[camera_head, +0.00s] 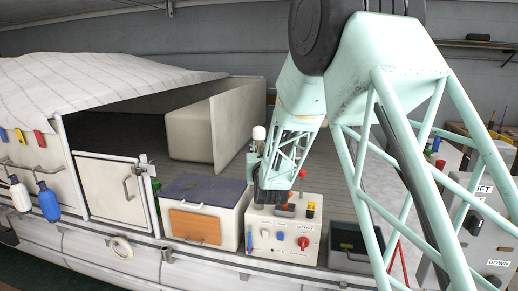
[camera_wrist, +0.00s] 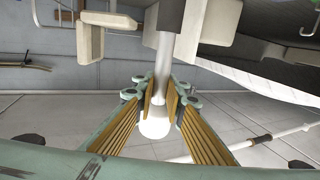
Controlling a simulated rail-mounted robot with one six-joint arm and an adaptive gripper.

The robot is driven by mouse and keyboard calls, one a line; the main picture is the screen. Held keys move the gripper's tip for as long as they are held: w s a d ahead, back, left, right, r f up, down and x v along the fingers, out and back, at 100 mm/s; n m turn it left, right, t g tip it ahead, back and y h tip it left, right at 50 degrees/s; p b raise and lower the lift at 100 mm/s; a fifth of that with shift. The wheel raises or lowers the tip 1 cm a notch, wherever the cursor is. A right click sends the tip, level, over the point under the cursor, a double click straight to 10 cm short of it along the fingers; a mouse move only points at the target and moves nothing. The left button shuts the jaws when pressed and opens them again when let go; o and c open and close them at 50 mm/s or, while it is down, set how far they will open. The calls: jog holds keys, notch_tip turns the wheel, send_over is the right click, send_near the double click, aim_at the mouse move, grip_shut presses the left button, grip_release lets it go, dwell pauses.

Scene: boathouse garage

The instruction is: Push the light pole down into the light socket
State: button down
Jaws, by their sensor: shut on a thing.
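The light pole shows in the head view as a white rounded lamp head (camera_head: 259,132) sticking up above my gripper (camera_head: 258,171). In the wrist view the white pole (camera_wrist: 164,55) runs between the ribbed fingers of my gripper (camera_wrist: 160,112), with its rounded white head (camera_wrist: 155,124) between them. My gripper is shut on the pole. In the head view the pole's lower end is hidden behind my gripper and arm, above the left part of a white switch box. I cannot make out the light socket, nor tell whether the pole is in it.
The white switch box (camera_head: 283,245) has knobs, levers and a red switch. A cooler with a dark lid (camera_head: 205,191) stands to its left, a dark open bin (camera_head: 349,241) to its right. A grey control panel (camera_head: 484,235) is at far right. The boat's deck lies behind.

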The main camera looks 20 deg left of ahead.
jog(key=shift+f, duration=0.1)
jog(key=c, duration=2.6)
grip_release()
jog(key=shift+o, duration=0.2)
jog(key=shift+s, duration=0.15)
jog(key=v, duration=1.1)
jog(key=shift+s+d, duration=0.25)
jog(key=shift+s, duration=0.05)
